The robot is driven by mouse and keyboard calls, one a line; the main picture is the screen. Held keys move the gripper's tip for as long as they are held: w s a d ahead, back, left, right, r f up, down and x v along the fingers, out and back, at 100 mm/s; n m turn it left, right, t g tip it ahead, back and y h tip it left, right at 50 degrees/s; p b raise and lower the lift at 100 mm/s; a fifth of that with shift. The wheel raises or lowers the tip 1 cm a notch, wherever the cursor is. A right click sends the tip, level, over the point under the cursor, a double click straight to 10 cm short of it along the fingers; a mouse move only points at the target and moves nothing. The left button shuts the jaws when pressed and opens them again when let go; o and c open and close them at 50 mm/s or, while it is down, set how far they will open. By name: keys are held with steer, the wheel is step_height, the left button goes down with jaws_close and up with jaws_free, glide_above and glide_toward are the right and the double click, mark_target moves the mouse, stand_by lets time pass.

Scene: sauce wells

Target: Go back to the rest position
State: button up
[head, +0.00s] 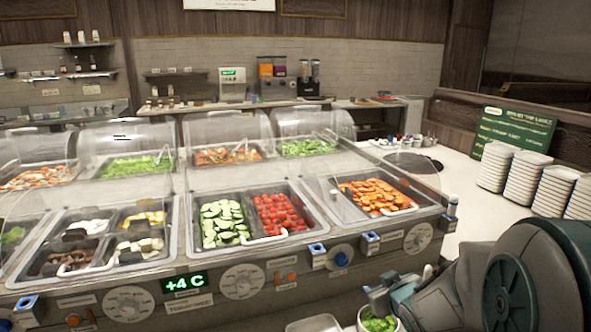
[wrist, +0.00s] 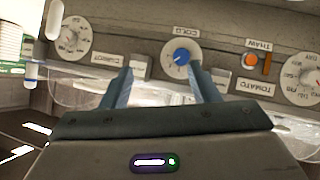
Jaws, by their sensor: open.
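My gripper (head: 375,297) is low at the front right of the counter in the head view, in front of the panel and just above a white bowl of green pieces (head: 378,324). In the wrist view my gripper (wrist: 160,75) has its two blue-grey fingers apart, with nothing between them. The blue knob (wrist: 181,57) shows upside down beyond the gap, apart from the fingers. The same blue knob (head: 341,259) is on the panel in the head view.
The salad counter's front panel (head: 225,300) carries dials and a green +4 C display (head: 185,281). Clear curved guards (head: 378,178) cover food wells. Stacked white plates (head: 515,170) and a green sign (head: 513,132) stand at right. The white counter top (head: 475,212) has free room.

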steer(key=s+a+r+m+g, duration=0.1)
steer(key=s+a+m+g, duration=0.1)
steer(key=s, duration=0.9)
steer(key=s+a+r+m+g, duration=0.2)
steer(key=s+a+g, duration=0.2)
steer(key=s, duration=0.7)
steer(key=g, duration=0.2)
steer(key=shift+g+h, duration=0.3)
steer(key=shift+r, duration=0.1)
